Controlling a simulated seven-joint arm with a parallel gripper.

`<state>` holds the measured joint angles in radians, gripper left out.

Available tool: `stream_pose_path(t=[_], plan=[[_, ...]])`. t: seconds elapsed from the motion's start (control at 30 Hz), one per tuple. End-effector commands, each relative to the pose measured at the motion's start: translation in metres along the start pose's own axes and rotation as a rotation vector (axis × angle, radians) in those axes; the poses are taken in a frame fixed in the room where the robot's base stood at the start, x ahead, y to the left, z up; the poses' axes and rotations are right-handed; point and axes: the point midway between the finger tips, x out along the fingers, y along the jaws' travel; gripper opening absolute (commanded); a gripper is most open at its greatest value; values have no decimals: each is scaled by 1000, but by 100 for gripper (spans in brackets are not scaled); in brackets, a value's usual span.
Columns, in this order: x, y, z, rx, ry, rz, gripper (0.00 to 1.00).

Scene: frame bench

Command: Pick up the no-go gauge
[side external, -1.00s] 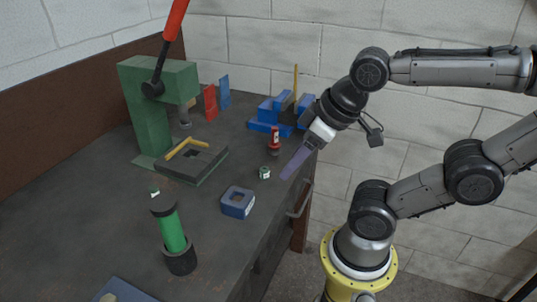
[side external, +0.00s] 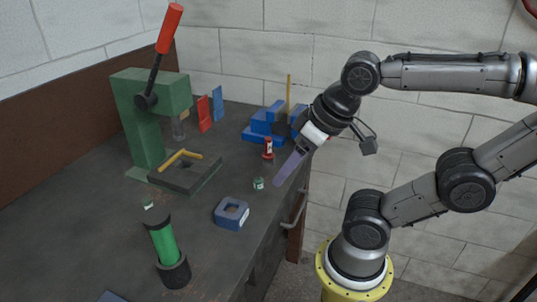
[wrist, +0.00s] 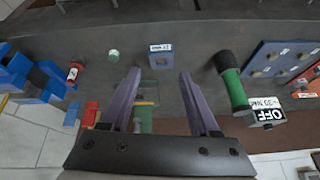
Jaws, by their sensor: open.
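A small red piece with a pale label (side external: 268,150) stands on the bench in front of the blue stepped blocks; it looks like the no-go gauge, but its lettering is unreadable. It also shows at the left in the wrist view (wrist: 74,72). A small green piece with a pale top (side external: 258,184) stands nearer, also in the wrist view (wrist: 113,56). My gripper (side external: 279,180) has long purple fingers pointing down, above the bench's right edge. In the wrist view its fingers (wrist: 160,76) are apart with nothing held between them.
Blue stepped blocks (side external: 262,124) stand behind the red piece. A blue-grey square block with a hollow (side external: 232,214) lies nearer. A green press with a red lever (side external: 145,120) and a green cylinder with black ends (side external: 164,245) stand left. Bare bench lies between them.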

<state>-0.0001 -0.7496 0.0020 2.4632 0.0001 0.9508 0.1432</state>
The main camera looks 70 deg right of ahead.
Motion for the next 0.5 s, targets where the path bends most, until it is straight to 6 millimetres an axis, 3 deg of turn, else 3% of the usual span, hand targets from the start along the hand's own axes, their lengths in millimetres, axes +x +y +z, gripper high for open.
stream_pose_path(t=[0.1,0.27,0.37,0.5], plan=[[-17,0,-30,160,-13,13,62],[-25,14,-79,426,-70,73,62],[-22,34,-113,607,-113,125,62],[-6,76,-156,858,-175,207,62]])
